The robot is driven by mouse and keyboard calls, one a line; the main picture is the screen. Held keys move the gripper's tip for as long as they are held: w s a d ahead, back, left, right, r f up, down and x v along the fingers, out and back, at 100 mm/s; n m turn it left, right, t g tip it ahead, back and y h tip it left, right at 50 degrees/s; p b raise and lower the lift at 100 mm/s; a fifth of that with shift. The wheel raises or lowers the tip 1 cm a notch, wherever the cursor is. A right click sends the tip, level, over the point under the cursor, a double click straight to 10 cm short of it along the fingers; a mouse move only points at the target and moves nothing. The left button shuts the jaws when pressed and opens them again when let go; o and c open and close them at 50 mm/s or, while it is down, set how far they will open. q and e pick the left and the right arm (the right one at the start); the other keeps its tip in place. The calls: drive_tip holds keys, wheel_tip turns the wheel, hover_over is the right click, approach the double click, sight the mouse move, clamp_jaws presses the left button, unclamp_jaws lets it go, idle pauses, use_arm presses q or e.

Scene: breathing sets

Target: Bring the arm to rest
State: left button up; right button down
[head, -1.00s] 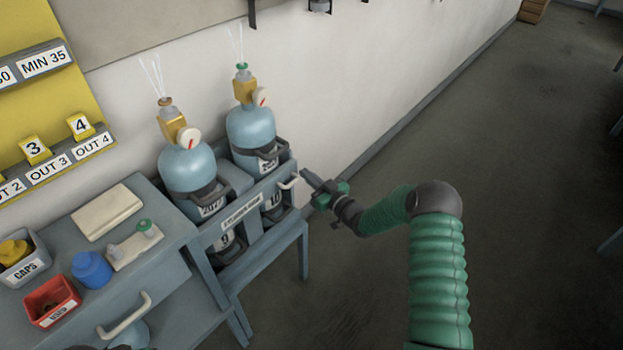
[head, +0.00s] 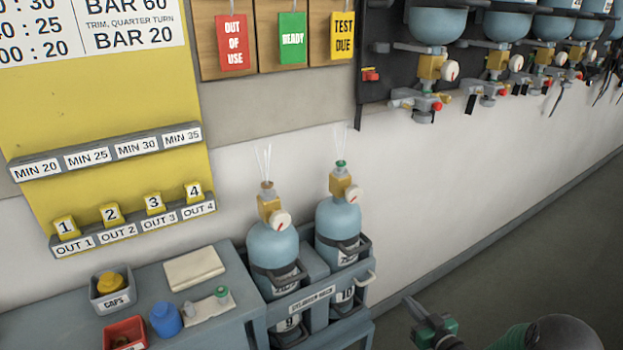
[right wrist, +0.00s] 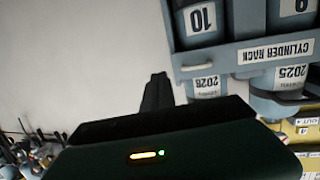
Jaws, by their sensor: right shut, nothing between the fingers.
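My right gripper (head: 422,312) is at the lower right of the head view, to the right of the cylinder rack and apart from it. Its fingers are together with nothing between them. In the right wrist view the closed fingers (right wrist: 157,92) point toward the pale wall, and the rack appears upside down at the upper right. The green sleeve of my right arm is cut off by the lower edge of the head view. My left gripper is not in view.
The cylinder rack (head: 314,298) holds two blue cylinders (head: 274,250) with gauges. Breathing sets (head: 436,70) hang on the wall. Floor (head: 540,260) at right is clear.

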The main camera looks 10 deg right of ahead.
drive_tip(key=s+a+r+m+g+h, duration=0.1)
drive_tip(key=s+a+r+g, duration=0.1)
drive_tip(key=s+a+g, duration=0.5)
drive_tip(key=s+a+r+m+g+h, duration=0.15)
drive_tip(key=s+a, duration=0.25)
drive_tip(key=s, duration=0.7)
drive_tip(key=s+a+r+g+h, duration=0.1)
drive_tip(key=s+a+r+g, duration=0.1)
drive_tip(key=s+a+g, duration=0.6)
wheel_tip(320, 180, up, 18)
drive_tip(key=s+d+t+p, duration=0.1)
drive_tip(key=d+t+p, duration=0.1)
drive_tip(key=p, duration=1.7)
drive_tip(key=shift+d+t, duration=0.15)
drive_tip(key=shift+t, duration=0.4)
drive_tip(key=shift+r+y, duration=0.1)
drive_tip(key=shift+y, duration=0.15)
